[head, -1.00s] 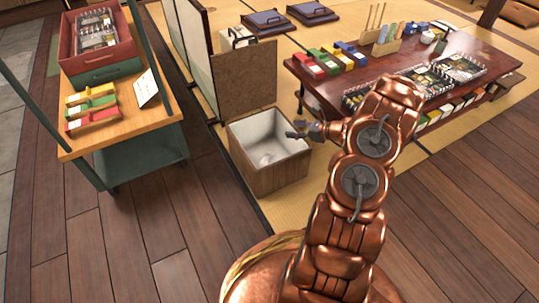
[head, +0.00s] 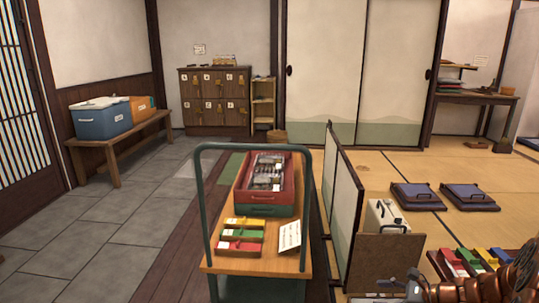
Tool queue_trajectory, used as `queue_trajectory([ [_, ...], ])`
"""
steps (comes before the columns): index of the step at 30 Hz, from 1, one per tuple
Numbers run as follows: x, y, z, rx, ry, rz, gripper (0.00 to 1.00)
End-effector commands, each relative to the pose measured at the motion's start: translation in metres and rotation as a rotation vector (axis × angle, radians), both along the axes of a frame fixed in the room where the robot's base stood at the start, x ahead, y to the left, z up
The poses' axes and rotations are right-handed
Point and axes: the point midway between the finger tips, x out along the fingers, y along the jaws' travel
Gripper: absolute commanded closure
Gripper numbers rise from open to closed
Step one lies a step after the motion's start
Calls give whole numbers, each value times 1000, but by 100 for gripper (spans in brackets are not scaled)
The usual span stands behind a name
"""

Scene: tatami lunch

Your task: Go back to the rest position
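My gripper (head: 392,286) shows small and dark at the bottom edge of the head view, right of the middle. It is in front of the raised brown lid (head: 382,256) of a box, whose body is almost wholly below the frame. My copper arm enters at the bottom right corner and is mostly cut off. The fingers are too small and dark to tell whether they are open or shut, and I see nothing clearly held.
A green-framed cart (head: 225,262) bears a red crate (head: 267,198) and small coloured boxes (head: 241,235). A folding screen (head: 345,205) stands right of it. Purple cushions (head: 468,197) lie on the tatami. The stone floor at left is clear.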

Motion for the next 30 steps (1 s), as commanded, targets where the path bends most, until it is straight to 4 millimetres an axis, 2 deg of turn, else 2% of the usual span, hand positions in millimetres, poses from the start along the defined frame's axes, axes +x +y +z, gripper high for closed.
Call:
queue_trajectory([
  [1, -4, 18, 34, -30, -16, 59, 39],
  [8, -38, 86, 116, -148, -61, 314, 39],
  [15, -87, 143, 192, -277, -109, 574, 39],
  [24, -160, 188, 277, -441, -168, 886, 39],
  [30, -209, 202, 328, -557, -205, 1084, 39],
])
